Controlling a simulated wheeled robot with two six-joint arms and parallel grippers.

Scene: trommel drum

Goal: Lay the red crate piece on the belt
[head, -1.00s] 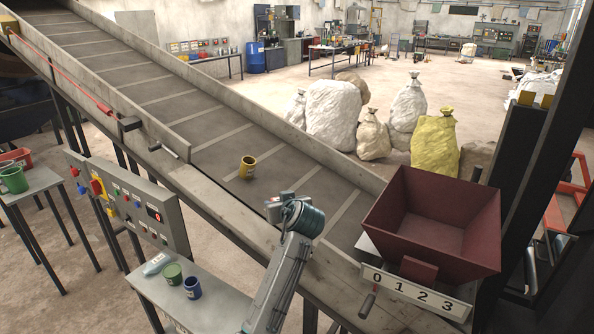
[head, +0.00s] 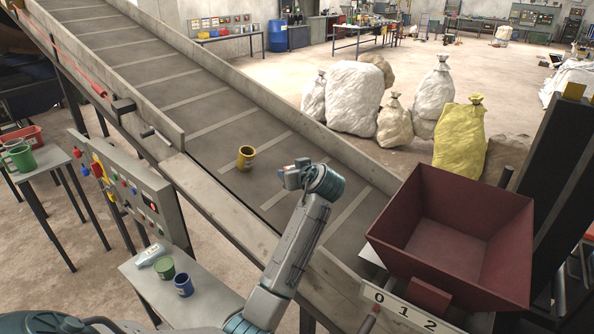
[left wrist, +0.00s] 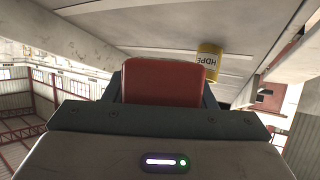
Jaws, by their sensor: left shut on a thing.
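My left gripper (head: 290,178) is shut on the red crate piece (left wrist: 166,82), which shows between its fingers in the left wrist view. In the head view the gripper is over the lower part of the belt (head: 225,153), to the right of a yellow mug (head: 246,157). The held piece is hard to make out there, and I cannot tell whether it touches the belt. The mug, marked HOPE, also shows in the left wrist view (left wrist: 209,62), standing on the belt. My right gripper is not in view.
A dark red hopper (head: 450,240) stands at the belt's lower end. Raised side walls (head: 330,150) edge the belt. A control panel (head: 125,190) stands in front, left of a small table (head: 215,297) with a green mug (head: 164,268) and a blue mug (head: 183,285).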

